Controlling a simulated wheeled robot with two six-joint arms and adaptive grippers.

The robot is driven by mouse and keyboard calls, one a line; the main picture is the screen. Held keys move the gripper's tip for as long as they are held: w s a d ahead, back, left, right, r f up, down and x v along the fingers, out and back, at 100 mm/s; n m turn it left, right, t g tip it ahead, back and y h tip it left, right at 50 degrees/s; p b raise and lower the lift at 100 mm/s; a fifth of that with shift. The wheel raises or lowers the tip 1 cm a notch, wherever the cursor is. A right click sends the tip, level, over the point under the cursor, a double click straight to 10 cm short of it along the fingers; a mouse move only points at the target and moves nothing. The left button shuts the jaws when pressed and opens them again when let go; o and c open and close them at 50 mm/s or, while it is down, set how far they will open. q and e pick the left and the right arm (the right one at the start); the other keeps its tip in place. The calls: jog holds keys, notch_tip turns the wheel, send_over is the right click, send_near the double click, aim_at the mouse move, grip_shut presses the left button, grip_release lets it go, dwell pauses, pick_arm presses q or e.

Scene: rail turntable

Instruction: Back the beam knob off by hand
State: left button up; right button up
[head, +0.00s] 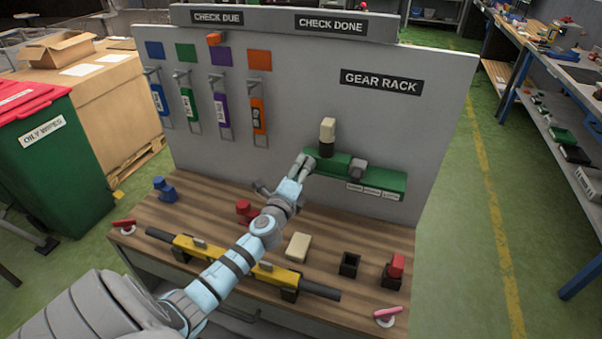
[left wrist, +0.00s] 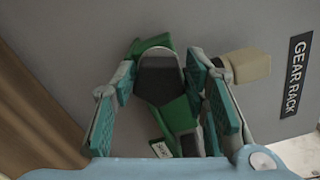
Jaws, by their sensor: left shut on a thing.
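A yellow beam (head: 225,259) on a black bar lies along the front of the bench. Small grey pieces stick up from its top; I cannot tell which is the knob. My left gripper (head: 303,166) is far from the beam, at the left end of the green gear rack (head: 385,181). In the left wrist view, the gripper (left wrist: 163,80) is shut on a dark grey piece (left wrist: 160,78) with a pale curved rim, in front of the green rack. The held piece is mostly hidden in the head view. My right gripper is not in view.
A beige block (head: 327,130) and a grey piece (head: 357,168) are on the rack. The bench holds another beige block (head: 298,247), a black holder (head: 349,264), red pieces and a blue piece (head: 164,188). Colored tags hang on the upright panel.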

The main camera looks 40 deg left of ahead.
pick_arm(q)
jog(key=shift+d+f+n+b, duration=0.1)
jog(key=shift+f+n+b, duration=0.15)
jog(key=shift+n+b, duration=2.25)
jog(key=shift+d+f+n+b, duration=0.15)
jog(key=shift+n+b, duration=0.55)
jog(key=shift+n, duration=3.45)
jog(key=shift+a+f+n+b, duration=0.1)
jog(key=shift+f+n+b, duration=0.2)
jog(key=shift+n+b, duration=2.2)
jog(key=shift+n+p, duration=0.9)
jog(key=shift+n, duration=0.15)
jog(key=o, duration=1)
jog(key=shift+w+d+r, duration=0.1)
jog(key=v, duration=1.2)
